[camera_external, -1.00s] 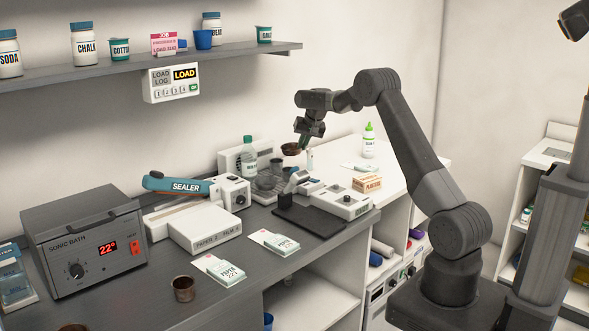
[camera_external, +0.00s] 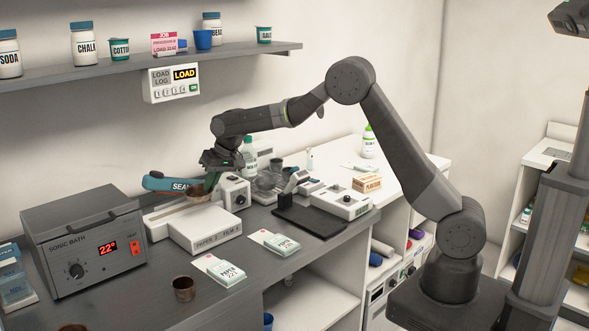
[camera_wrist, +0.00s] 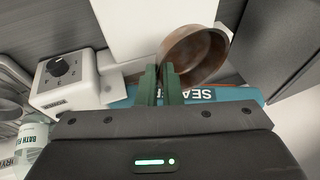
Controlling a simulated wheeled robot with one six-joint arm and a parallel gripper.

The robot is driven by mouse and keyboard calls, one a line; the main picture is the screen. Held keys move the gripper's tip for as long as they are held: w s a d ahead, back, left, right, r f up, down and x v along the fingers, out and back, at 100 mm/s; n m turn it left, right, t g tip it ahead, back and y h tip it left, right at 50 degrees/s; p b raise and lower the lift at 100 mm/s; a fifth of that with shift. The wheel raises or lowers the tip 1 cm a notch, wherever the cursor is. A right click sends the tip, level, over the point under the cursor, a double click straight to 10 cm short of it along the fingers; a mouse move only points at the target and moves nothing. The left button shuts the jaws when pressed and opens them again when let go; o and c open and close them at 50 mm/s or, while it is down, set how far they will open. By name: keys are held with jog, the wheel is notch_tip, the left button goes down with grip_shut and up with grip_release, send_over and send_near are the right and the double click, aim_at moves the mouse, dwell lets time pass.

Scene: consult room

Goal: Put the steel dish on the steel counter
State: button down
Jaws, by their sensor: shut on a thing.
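My gripper (camera_wrist: 160,78) is shut on the rim of a round, shallow, brownish metal dish (camera_wrist: 194,52), apparently the steel dish. In the external view, my gripper (camera_external: 210,178) holds this dish (camera_external: 197,194) in front of the blue sealer arm (camera_external: 165,183), beside the white sealer box. The dish appears to be above the work surface. The steel counter (camera_external: 150,283) is the dark grey top along the left and front, partly covered by equipment.
A sonic bath (camera_external: 85,245) stands at the left. A white film box (camera_external: 205,230), paper packs (camera_external: 220,270) and a small brown cup (camera_external: 183,289) lie on the counter. Bare room shows around the cup. A shelf (camera_external: 120,65) with jars runs above.

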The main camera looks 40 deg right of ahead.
jog(key=s+a+f+n+b, duration=0.1)
jog(key=s+a, duration=0.6)
jog(key=a, duration=0.3)
jog(key=s+a+f+n+y+b, duration=0.1)
jog(key=s+a, duration=0.5)
jog(key=a, duration=0.4)
jog(key=s+a+b, duration=0.1)
jog(key=s+a, duration=0.6)
jog(key=a, duration=0.4)
jog(key=shift+g, duration=0.4)
jog(key=f, duration=0.2)
jog(key=f+p, duration=0.1)
jog(key=f, duration=0.2)
jog(key=shift+s+f, duration=0.2)
jog(key=shift+f, duration=0.1)
jog(key=shift+f+p, duration=0.6)
jog(key=shift+f, duration=1.9)
jog(key=c, duration=1.6)
grip_release()
jog(key=shift+r, duration=0.1)
jog(key=b+v, duration=0.2)
jog(key=v, duration=1)
jog(key=shift+d, duration=0.2)
